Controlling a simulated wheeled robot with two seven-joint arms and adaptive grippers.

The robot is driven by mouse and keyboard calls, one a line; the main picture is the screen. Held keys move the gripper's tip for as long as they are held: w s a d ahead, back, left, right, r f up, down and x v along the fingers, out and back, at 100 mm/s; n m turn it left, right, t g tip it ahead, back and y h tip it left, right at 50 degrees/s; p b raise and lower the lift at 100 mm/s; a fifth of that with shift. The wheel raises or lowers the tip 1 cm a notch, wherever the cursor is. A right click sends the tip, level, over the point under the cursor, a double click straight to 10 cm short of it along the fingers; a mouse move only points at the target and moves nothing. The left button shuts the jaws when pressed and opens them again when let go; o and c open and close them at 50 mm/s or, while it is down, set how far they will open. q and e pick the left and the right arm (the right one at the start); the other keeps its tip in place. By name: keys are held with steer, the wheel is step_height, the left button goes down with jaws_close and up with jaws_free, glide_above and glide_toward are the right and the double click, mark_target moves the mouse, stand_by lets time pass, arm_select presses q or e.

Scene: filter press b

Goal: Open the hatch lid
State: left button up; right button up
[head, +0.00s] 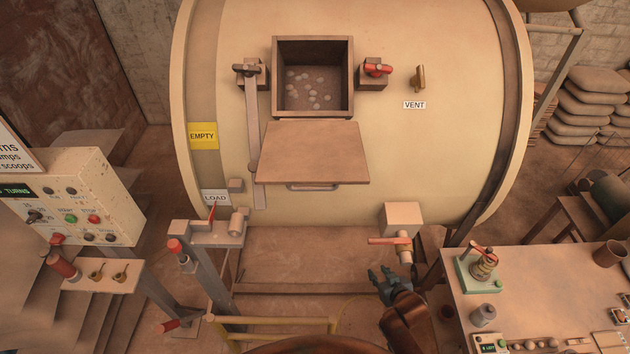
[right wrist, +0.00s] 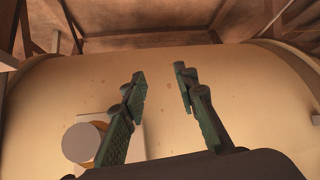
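The hatch opening (head: 313,78) in the big cream drum (head: 440,130) is uncovered, with several pale balls inside it. The hatch lid (head: 312,153), a flat tan plate with a handle (head: 313,187) on its lower edge, hangs down below the opening. My right gripper (head: 383,275) is below the drum, well apart from the lid. In the right wrist view its fingers (right wrist: 160,82) are spread with nothing between them and the drum surface (right wrist: 215,120) behind. My left gripper is not in view.
A dark clamp (head: 246,69) and a red-handled clamp (head: 376,69) flank the opening. A red-handled valve (head: 403,245) stands close to my right gripper. A bench (head: 540,290) is at the right, a control panel (head: 75,200) at the left, and a yellow rail (head: 275,321) in front.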

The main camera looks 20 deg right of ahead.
mark_target(322, 190)
step_height(322, 190, up, 13)
steer(key=a+t+p, duration=0.1)
steer(key=t+p, duration=0.1)
steer(key=w+a+r+n+t+y, duration=0.2)
steer(key=w+a+r+t+y, duration=0.15)
steer(key=w+r, duration=0.35)
steer(key=w+a+r+n+t+y, duration=0.15)
steer(key=w+a+r+y, duration=0.3)
steer(key=r, duration=0.45)
steer(key=s+a+r+n+g+y, duration=0.2)
steer(key=r+n+g+y, duration=0.2)
steer(key=r, duration=0.1)
steer(key=s+a+r+n+g+y, duration=0.2)
steer(key=s+r+n+g+y, duration=0.1)
steer(key=r+n+g+y, duration=0.1)
steer(key=s+a+r+n+g+y, duration=0.2)
steer(key=r+n+g+y, duration=0.1)
steer(key=r+n+y, duration=0.2)
steer(key=shift+s+a+r+g+y, duration=0.3)
steer(key=shift+r+g+y, duration=0.15)
steer(key=shift+y, duration=0.25)
steer(key=shift+t, duration=0.25)
steer(key=p+x, duration=0.2)
steer(key=x, duration=0.4)
steer(key=shift+w+a+r, duration=0.1)
steer(key=shift+a+r, duration=0.05)
steer(key=shift+a, duration=0.3)
